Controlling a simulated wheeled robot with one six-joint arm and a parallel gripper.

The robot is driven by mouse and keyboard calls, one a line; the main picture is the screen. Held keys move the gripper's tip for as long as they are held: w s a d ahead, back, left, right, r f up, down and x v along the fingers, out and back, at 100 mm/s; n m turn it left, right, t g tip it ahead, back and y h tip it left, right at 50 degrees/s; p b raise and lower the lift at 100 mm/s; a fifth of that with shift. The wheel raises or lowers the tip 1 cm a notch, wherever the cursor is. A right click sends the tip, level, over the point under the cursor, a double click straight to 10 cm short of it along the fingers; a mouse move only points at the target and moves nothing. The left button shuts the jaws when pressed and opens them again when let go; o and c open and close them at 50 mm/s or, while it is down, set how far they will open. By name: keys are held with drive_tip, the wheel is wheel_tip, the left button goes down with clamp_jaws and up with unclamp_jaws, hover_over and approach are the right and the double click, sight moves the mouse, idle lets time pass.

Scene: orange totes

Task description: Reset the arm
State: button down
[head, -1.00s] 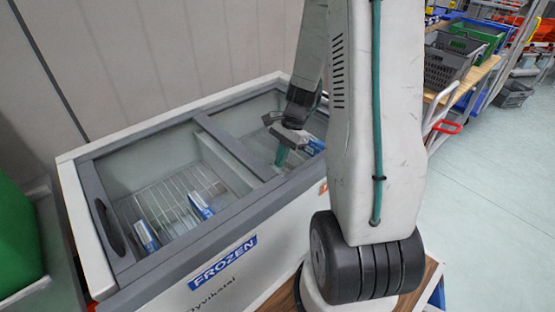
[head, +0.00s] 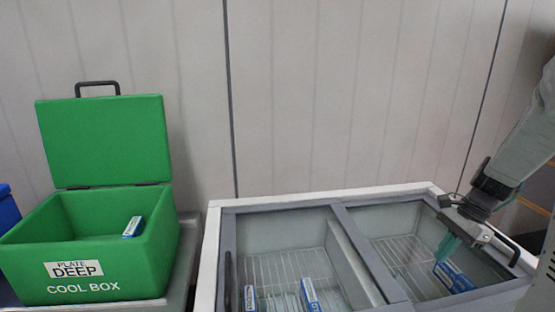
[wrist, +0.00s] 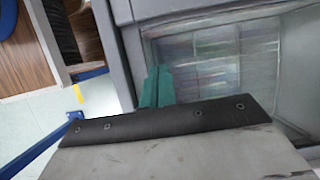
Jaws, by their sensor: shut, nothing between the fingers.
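My gripper (head: 447,244) is at the end of my arm on the right of the head view. Its teal fingers are shut and empty, pointing down over the right compartment of the chest freezer (head: 211,262). In the wrist view the two teal fingertips (wrist: 158,74) lie together, beside the freezer's grey frame (wrist: 190,10). I cannot tell how far they are above the freezer.
Blue-and-white boxes lie in the freezer's left (head: 311,296) and right (head: 454,278) compartments. A green cool box (head: 84,281), lid open, stands left with one box (head: 133,227) inside. A pale wall (head: 300,90) is behind.

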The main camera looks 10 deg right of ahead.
drive_tip(key=s+a+r+n+h, duration=0.1)
drive_tip(key=s+a+r+n, duration=0.4)
drive_tip(key=a, duration=0.3)
drive_tip(key=s+a+r+n+h, duration=0.2)
drive_tip(key=s+a+r+n, duration=0.3)
drive_tip(key=s+a+n, duration=0.1)
drive_tip(key=s+a+r+n+t+h, duration=0.1)
drive_tip(key=s+a+r+n, duration=0.3)
drive_tip(key=a, duration=0.5)
drive_tip(key=s+n, duration=0.2)
drive_tip(key=n, duration=0.1)
drive_tip(key=shift+a+r, duration=0.3)
drive_tip(key=shift+r, duration=0.1)
